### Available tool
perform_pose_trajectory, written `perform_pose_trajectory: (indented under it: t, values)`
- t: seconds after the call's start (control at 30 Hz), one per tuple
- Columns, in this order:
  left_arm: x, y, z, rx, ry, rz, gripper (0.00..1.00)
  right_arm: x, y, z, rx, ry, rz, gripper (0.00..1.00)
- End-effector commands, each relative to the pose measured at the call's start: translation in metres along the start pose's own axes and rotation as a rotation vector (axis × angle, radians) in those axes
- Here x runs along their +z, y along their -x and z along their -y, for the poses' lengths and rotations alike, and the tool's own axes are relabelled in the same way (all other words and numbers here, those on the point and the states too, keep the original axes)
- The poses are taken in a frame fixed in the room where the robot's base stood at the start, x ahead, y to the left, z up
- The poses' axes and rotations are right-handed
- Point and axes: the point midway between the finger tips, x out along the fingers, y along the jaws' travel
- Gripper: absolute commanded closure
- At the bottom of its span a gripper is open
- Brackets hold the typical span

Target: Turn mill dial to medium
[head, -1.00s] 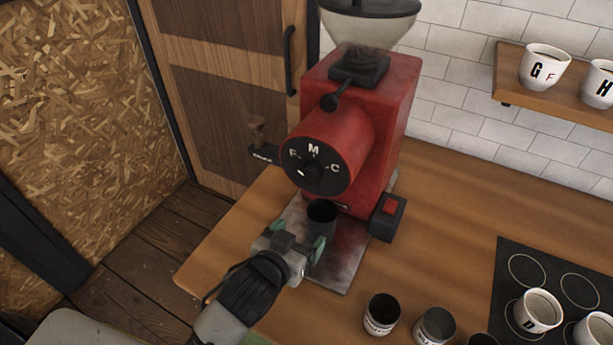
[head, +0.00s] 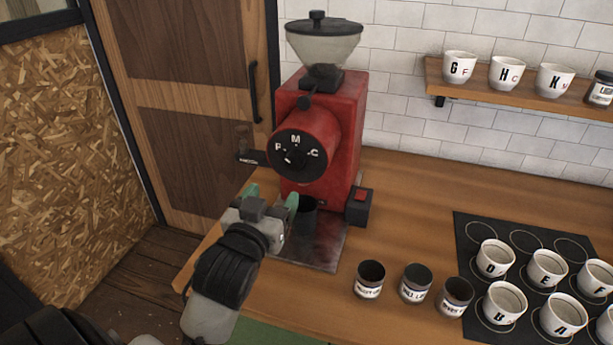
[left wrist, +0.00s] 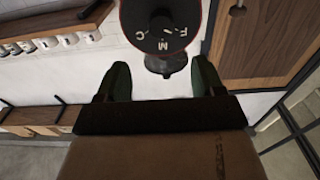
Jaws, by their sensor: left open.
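The red mill (head: 318,130) stands on the wooden counter. Its round black dial face (head: 297,148) carries the white letters F, M and C, with M at the top, and a dark knob in the middle. A small white mark shows low on the left of the knob; its exact setting is hard to tell. My left gripper (head: 272,198) is open and empty, below and in front of the dial, apart from it. In the left wrist view, the dial (left wrist: 178,42) appears upside down, beyond the open fingers (left wrist: 160,78).
A dark cup (head: 306,217) stands under the mill, close to my left fingers. A black box with a red switch (head: 360,196) sits right of the mill. Several jars (head: 369,280) and lettered cups (head: 494,260) stand on the right. A wall shelf (head: 520,95) holds more cups.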

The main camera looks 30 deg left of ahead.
Motion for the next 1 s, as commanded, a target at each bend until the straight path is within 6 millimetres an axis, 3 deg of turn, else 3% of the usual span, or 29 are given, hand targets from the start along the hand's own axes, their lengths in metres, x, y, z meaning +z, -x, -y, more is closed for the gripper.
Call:
perform_pose_trajectory:
  t: [0.2,0.3,0.6,0.97,1.0]
  values:
    - [-0.003,-0.037,0.0,0.001,-0.002,0.0,0.32,-0.041,0.012,0.001,-0.001,-0.003,-0.065,0.26]
    - [-0.003,-0.057,0.0,0.001,-0.002,0.0,0.32,-0.047,0.016,0.001,-0.001,-0.004,-0.072,0.26]
    - [-0.001,-0.096,-0.001,0.002,-0.002,0.001,0.32,-0.02,0.024,0.001,-0.002,-0.002,-0.029,0.26]
    - [0.0,-0.102,-0.001,0.003,-0.002,0.001,0.32,-0.024,0.024,-0.004,0.004,0.0,-0.034,0.26]
    - [0.0,-0.102,-0.001,0.003,-0.002,0.001,0.36,-0.025,0.024,-0.004,0.005,0.0,-0.036,0.26]
